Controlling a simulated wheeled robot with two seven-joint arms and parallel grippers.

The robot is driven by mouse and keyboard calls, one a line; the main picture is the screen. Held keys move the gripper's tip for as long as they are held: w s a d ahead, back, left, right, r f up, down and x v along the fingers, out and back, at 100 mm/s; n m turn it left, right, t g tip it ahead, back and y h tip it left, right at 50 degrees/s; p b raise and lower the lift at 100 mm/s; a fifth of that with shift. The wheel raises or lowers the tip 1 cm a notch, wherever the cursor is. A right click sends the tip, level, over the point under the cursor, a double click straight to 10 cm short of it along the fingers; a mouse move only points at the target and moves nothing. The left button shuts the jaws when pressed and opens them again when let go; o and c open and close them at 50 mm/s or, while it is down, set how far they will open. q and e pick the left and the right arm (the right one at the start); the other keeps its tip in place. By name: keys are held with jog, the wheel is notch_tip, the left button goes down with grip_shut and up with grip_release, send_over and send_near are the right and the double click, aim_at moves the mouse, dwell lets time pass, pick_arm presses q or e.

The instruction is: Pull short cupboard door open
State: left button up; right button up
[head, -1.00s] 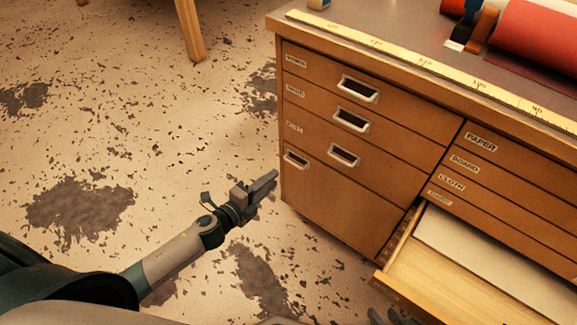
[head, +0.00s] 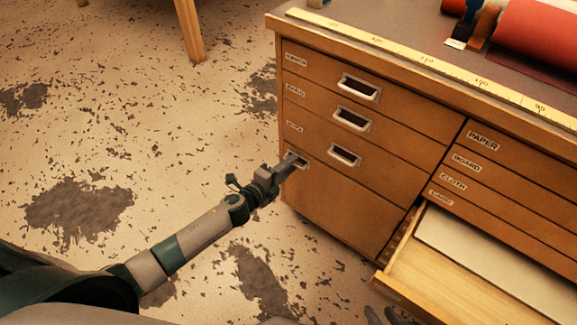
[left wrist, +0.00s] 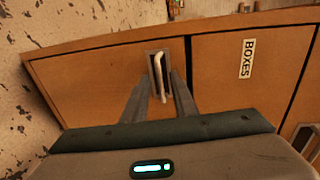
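The short cupboard door (head: 340,205) is the plain wooden panel at the lower left of the cabinet, and it looks shut. Its metal handle (head: 303,164) is near its top left corner, partly hidden by my gripper. My left gripper (head: 287,165) is at this handle. In the left wrist view the handle (left wrist: 160,72) stands between the two fingers (left wrist: 158,98), with a gap visible on each side, so the gripper is open around it.
The drawer labelled BOXES (left wrist: 225,75) is directly above the door. Free floor (head: 170,130) lies left of the cabinet. A ruler (head: 420,60) and rolls lie on top.

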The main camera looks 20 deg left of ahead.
pick_arm(q)
grip_shut()
dwell(1.3)
